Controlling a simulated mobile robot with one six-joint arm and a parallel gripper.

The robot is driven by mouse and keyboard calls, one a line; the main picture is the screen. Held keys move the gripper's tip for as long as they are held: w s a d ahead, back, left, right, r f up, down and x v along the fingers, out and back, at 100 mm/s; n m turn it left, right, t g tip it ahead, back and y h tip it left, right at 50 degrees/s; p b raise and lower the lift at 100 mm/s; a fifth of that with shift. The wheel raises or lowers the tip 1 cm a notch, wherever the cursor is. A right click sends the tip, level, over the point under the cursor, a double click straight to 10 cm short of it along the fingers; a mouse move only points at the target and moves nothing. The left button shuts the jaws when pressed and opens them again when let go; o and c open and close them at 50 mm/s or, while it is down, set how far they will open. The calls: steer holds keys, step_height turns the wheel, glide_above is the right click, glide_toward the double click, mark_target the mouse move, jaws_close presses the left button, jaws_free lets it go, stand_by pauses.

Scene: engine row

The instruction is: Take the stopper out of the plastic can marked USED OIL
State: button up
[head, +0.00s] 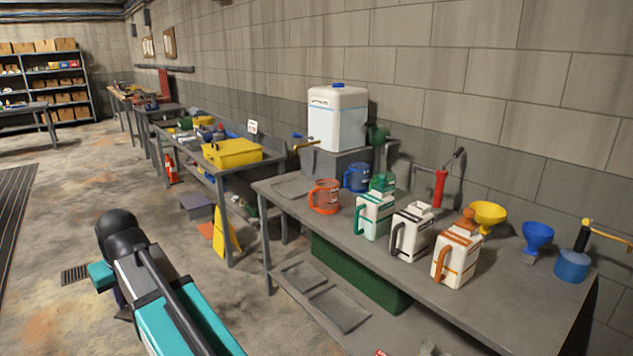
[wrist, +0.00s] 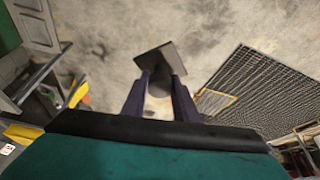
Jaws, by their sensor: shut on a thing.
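Three white plastic cans stand upright on the grey bench in the head view: one with green trim (head: 373,217), one with a black handle (head: 412,236), one with orange trim (head: 455,262). Their markings are too small to read. A green stopper (head: 382,183) tops the first and an orange stopper (head: 467,223) the third. The black-handled can shows only a low pale top. In the wrist view my gripper (wrist: 158,85) is shut on a dark grey, stopper-like thing with a flat square part (wrist: 155,56), held over the floor, away from the cans. In the head view my fingers cannot be made out.
The bench (head: 350,233) also bears an orange jug (head: 325,197), a blue jug (head: 356,178), a large white tank (head: 338,117), a yellow funnel (head: 487,215) and a blue funnel (head: 537,237). A yellow wet-floor-type sign (head: 225,235) stands beside it. The floor at left is mostly clear.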

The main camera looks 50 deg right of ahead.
stand_by(0.4)
steer(key=s+d+r+m+g+h, duration=0.15)
steer(key=d+m, duration=0.35)
steer(key=d, duration=0.9)
steer(key=s+d+r+m+g+h+p, duration=0.1)
steer(key=d+r+m, duration=0.25)
steer(key=d, duration=1.05)
steer(key=s+d+r+m+g+h, duration=0.15)
steer(key=d+m, duration=0.35)
steer(key=d, duration=0.9)
steer(key=s+d+r+m+g, duration=0.2)
steer(key=s+d+m, duration=0.5)
steer(key=s+d, duration=0.8)
steer(key=s+d+r+m+g+y+p, duration=0.1)
steer(key=s+d+r+m, duration=0.4)
steer(key=s+d, duration=0.9)
steer(key=d+m+g, duration=0.1)
steer(key=d+m, duration=0.1)
steer(key=d, duration=0.1)
steer(key=shift+s+d+r, duration=0.3)
steer(key=shift+s+d, duration=0.05)
steer(key=shift+d, duration=0.05)
steer(key=shift+s, duration=0.2)
